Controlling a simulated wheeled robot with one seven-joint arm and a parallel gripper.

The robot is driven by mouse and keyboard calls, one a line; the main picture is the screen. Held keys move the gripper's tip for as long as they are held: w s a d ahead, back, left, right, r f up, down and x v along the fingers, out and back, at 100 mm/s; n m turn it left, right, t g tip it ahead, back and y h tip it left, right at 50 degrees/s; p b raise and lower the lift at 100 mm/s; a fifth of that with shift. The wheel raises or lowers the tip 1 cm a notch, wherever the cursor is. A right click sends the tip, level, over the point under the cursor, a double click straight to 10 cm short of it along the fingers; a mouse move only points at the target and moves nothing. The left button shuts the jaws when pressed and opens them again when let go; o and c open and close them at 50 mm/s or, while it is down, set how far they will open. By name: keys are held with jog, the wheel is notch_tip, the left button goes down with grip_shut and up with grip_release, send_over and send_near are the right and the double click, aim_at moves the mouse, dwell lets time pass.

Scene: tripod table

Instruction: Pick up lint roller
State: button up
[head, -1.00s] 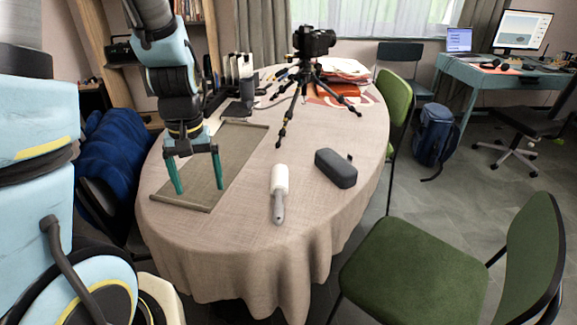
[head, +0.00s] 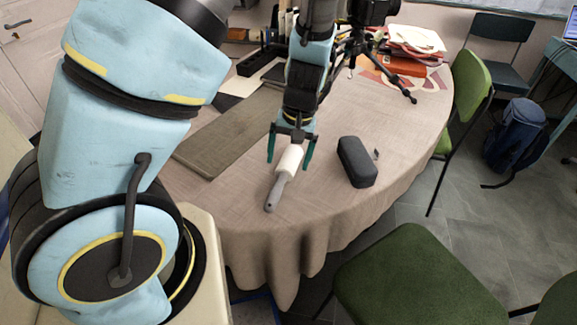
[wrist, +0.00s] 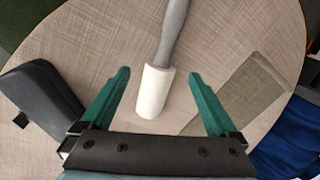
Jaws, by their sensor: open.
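The lint roller (head: 288,165) has a white roll and a grey handle and lies on the table (head: 225,200) near its front edge. In the wrist view the lint roller (wrist: 153,92) has its white end toward my gripper and its handle pointing away. My gripper (head: 290,160) is open, with its green fingers on either side of the white roll in the head view. In the wrist view my gripper (wrist: 158,75) has the roll between its two fingers, with a gap on each side. I cannot tell how high the fingertips are above the table.
A dark grey case (head: 356,162) lies right of the roller; it also shows in the wrist view (wrist: 42,97). A flat grey-brown mat (head: 222,140) lies to the left. A camera tripod (head: 356,45) stands behind. A green chair (head: 415,275) is at the front right.

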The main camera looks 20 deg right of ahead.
aim_at(285, 173)
jog(key=shift+w+a+f+p, duration=0.15)
jog(key=shift+f+p, duration=0.2)
jog(key=shift+f, duration=1.1)
jog(key=shift+w+a+f+p, duration=0.15)
jog(key=shift+f+p, duration=0.15)
jog(key=shift+f, duration=1.15)
jog(key=c, duration=1.5)
